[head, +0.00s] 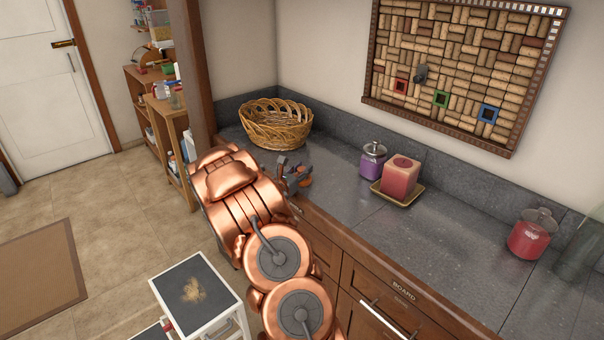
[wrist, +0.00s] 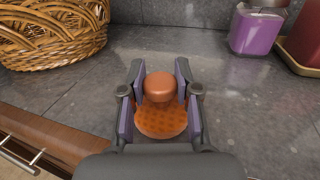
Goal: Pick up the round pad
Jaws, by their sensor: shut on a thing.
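The round pad (wrist: 160,122) shows in the wrist view as an orange dimpled disc with a smooth rounded knob (wrist: 160,87) on its far side. My gripper (wrist: 160,92) is shut on it, with a finger on each side of the knob. I cannot tell whether the pad touches the grey countertop (wrist: 245,110). In the head view my gripper (head: 294,172) is over the counter near its front edge, right of the wicker basket. A bit of orange (head: 301,180) shows between the fingers there; my arm hides part of this area.
The wicker basket (head: 275,124) stands behind my gripper. To the right are a purple jar (head: 373,161), a red candle (head: 400,177) on a tan tray (head: 397,196), and a red jar (head: 530,236). The counter between the candle and red jar is clear. A small step stool (head: 196,290) stands on the floor.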

